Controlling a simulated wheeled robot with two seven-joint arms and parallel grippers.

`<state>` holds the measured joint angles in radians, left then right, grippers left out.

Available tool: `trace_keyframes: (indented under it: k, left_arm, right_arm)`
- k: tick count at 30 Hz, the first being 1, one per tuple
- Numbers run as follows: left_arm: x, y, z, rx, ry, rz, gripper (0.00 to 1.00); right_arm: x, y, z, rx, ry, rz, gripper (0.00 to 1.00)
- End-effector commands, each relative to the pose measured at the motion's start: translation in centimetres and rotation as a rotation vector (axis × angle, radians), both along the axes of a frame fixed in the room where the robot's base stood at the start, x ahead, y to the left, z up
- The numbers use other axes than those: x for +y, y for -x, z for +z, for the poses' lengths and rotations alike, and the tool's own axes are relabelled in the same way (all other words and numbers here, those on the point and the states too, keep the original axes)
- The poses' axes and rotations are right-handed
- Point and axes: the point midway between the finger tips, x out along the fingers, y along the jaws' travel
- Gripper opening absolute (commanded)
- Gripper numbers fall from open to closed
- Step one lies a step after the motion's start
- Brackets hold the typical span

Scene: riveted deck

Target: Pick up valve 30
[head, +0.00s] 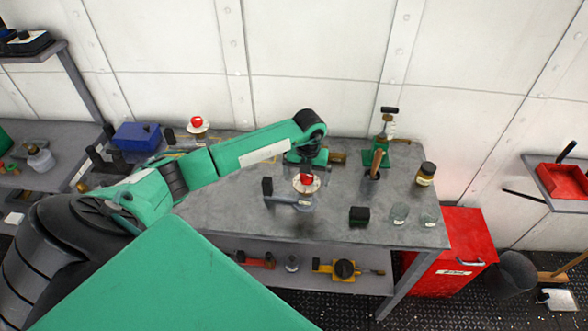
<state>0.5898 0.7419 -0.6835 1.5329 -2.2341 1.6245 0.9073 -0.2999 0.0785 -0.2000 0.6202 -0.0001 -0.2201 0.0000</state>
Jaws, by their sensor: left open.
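A valve with a red knob on a pale round disc (307,183) stands upright on the grey workbench (235,212). A similar red-topped valve (197,124) stands at the back left of the bench. Any number on either is too small to read, so I cannot tell which is valve 30. My left gripper (306,163) hangs at the end of the green arm, open, just above and behind the nearer valve. The wrist partly hides its fingers, and I cannot tell if they touch the valve. My right gripper is not in view.
A hammer-like tool (288,201) lies beside the nearer valve. A brass piece (338,158), a green vise (375,160), a dark-lidded jar (426,174), a black block (358,215) and small glass jars (399,213) stand to the right. The bench's front left is clear.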

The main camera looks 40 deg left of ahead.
Motion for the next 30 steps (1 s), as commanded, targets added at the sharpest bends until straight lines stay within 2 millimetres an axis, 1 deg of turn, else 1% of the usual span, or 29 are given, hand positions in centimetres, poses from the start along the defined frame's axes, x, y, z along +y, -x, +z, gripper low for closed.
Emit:
trace_keyframes:
  k: [7,8,9,11,15,17,18,20,30]
  left_arm:
    - [0.01,0.00,-0.36,0.000,0.000,0.000,1.00]
    - [0.01,0.00,-0.36,0.000,0.000,0.000,0.98]
    - [0.02,0.00,-0.35,0.000,0.000,0.000,0.90]
    - [0.02,0.00,-0.34,0.000,0.000,0.000,0.78]
    - [0.03,-0.01,-0.32,0.000,0.000,0.000,0.51]
    - [0.03,-0.01,-0.31,-0.001,0.000,0.000,0.39]
    - [0.03,-0.01,-0.31,-0.001,0.000,0.000,0.31]
    - [0.03,-0.01,-0.30,-0.001,0.000,0.000,0.20]
    - [0.04,-0.11,0.08,-0.003,0.000,0.000,0.19]
  right_arm:
    - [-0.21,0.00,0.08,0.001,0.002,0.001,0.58]
    - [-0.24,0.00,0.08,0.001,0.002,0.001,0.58]
    - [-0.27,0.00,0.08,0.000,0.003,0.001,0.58]
    - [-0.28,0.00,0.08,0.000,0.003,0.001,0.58]
    - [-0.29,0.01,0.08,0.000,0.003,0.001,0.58]
    - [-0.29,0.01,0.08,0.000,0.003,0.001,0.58]
    - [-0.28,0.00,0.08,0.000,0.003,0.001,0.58]
    - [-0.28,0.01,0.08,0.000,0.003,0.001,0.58]
    - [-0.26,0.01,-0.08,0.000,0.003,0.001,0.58]
